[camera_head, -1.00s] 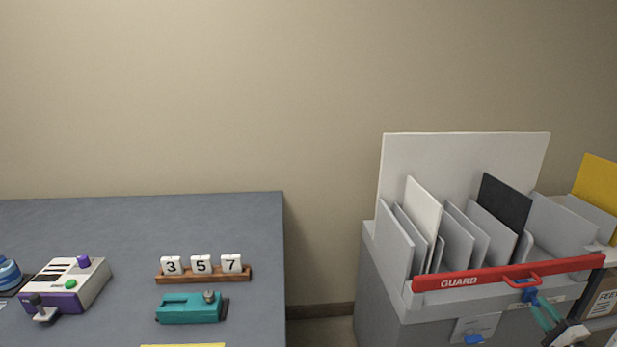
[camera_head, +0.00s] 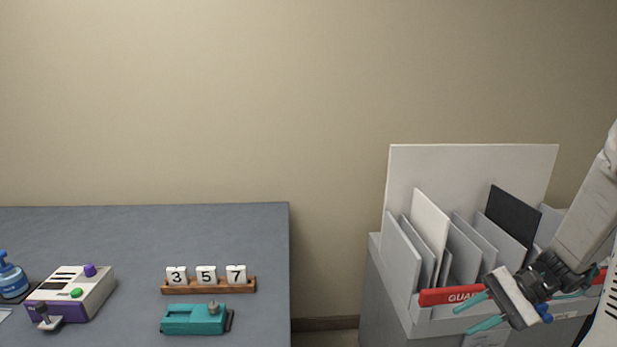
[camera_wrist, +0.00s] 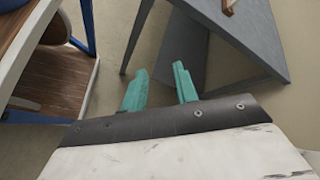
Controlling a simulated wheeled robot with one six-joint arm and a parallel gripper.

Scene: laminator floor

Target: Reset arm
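My gripper (camera_head: 478,313) has two teal fingers and is raised in front of the grey sorter box at the right of the head view. The fingers are spread apart with nothing between them. The red guard bar (camera_head: 452,296) lies across the front of the sorter box (camera_head: 387,299), partly hidden behind my gripper and arm. A white board (camera_head: 430,222) and a black board (camera_head: 513,214) stand among grey dividers in the box.
A gap of floor lies between table and box. A wooden-shelved unit (camera_wrist: 58,75) shows in the wrist view.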

